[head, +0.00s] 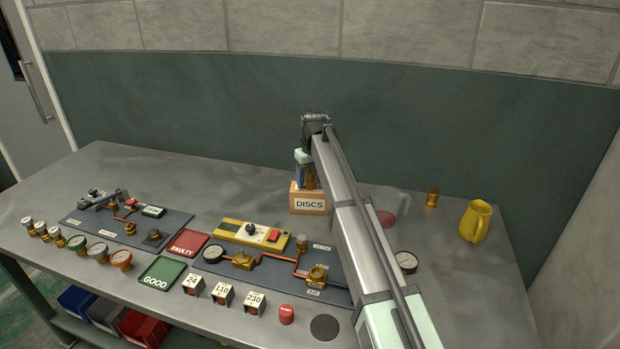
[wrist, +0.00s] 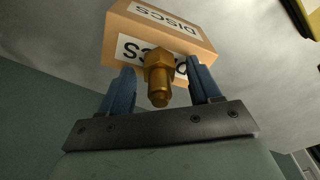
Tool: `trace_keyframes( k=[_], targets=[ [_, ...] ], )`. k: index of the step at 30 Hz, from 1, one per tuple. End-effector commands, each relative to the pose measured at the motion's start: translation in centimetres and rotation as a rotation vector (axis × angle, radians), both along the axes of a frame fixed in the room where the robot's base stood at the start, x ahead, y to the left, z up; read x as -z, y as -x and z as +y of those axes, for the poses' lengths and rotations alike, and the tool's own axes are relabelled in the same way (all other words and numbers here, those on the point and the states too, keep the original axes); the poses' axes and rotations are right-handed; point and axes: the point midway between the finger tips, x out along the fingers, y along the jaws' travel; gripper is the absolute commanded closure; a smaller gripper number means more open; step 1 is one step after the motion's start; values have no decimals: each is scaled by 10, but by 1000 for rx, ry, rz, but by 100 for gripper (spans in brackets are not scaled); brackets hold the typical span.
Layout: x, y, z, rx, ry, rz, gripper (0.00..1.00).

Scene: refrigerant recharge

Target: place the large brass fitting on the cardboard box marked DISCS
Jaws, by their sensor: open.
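The cardboard box (head: 309,202) marked DISCS stands towards the back of the bench, left of my arm. In the wrist view, the box (wrist: 118,36) shows upside down beyond my fingers. The large brass fitting (wrist: 159,78) is between my two blue fingers, with a gap on each side. In the head view, the fitting (head: 311,178) shows at the top of the box, partly hidden by my arm. It looks upright there; its contact with the box is hidden. My gripper (wrist: 160,67) is open around the fitting, just above the box.
A yellow jug (head: 475,221) and a small brass part (head: 432,197) stand at the right. Gauge boards, a red FAULTY tray (head: 187,243), a green GOOD tray (head: 161,272) and several small parts fill the front and left.

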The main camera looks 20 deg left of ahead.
Motion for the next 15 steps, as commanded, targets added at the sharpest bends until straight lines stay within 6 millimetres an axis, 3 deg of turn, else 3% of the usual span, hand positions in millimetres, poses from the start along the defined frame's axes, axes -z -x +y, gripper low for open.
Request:
trace_keyframes(
  k=[5,15],
  targets=[
    [-14,1,-1,0,-1,-1,37],
    [-75,5,-6,0,-1,-1,37]
  ],
)
